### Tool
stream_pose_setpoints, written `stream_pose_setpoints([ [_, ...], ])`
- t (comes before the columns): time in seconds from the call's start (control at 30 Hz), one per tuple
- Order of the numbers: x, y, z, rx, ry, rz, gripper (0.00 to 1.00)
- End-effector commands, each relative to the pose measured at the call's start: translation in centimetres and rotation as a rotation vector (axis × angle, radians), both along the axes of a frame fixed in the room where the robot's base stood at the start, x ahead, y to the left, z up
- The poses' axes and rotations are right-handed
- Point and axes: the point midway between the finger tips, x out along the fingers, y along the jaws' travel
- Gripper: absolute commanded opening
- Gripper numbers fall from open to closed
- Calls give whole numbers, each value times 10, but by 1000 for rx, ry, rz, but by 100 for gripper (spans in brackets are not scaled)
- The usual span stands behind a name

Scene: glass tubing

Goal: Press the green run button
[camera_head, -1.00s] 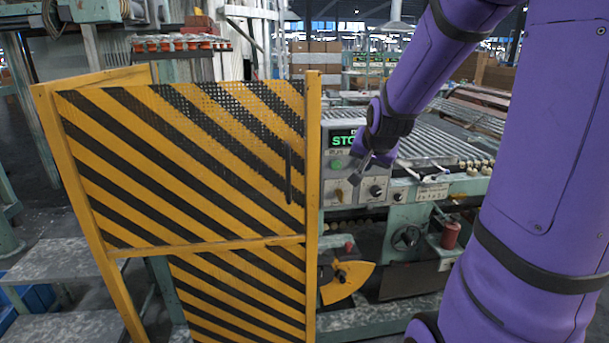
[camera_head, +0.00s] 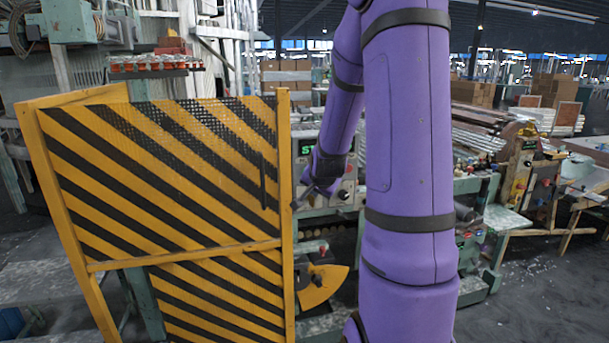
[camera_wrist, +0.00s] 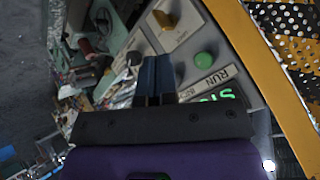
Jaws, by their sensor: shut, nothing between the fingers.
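The green run button (camera_wrist: 205,60) is a round dome on the grey control panel (camera_wrist: 225,75), with a RUN label beside it, in the wrist view. My gripper (camera_wrist: 156,62) is shut and empty. Its dark fingertips are in front of the panel, a little left of the button in that view, and appear apart from it. In the head view my gripper (camera_head: 303,198) is in front of the panel, right of the striped gate. There my wrist covers much of the panel, and I cannot make out the button.
A yellow-and-black striped gate (camera_head: 160,175) stands close on the left, with its post (camera_head: 285,220) beside the panel. The wrist view shows a yellow knob (camera_wrist: 165,20) on the panel. A green lit display (camera_head: 308,149) is partly covered. Open floor (camera_head: 530,290) lies at the right.

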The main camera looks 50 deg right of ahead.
Motion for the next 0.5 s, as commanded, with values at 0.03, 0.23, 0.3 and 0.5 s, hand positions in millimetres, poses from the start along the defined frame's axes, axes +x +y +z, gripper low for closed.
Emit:
stream_pose_setpoints([
  [0.03, 1, 0, 0, 0, 0, 0, 0],
  [0.23, 13, -8, 0, 1, 0, 0, 0],
  [0.3, 20, -12, -1, 0, 2, 1, 0],
  [0.5, 42, -25, 0, 0, 1, 1, 0],
])
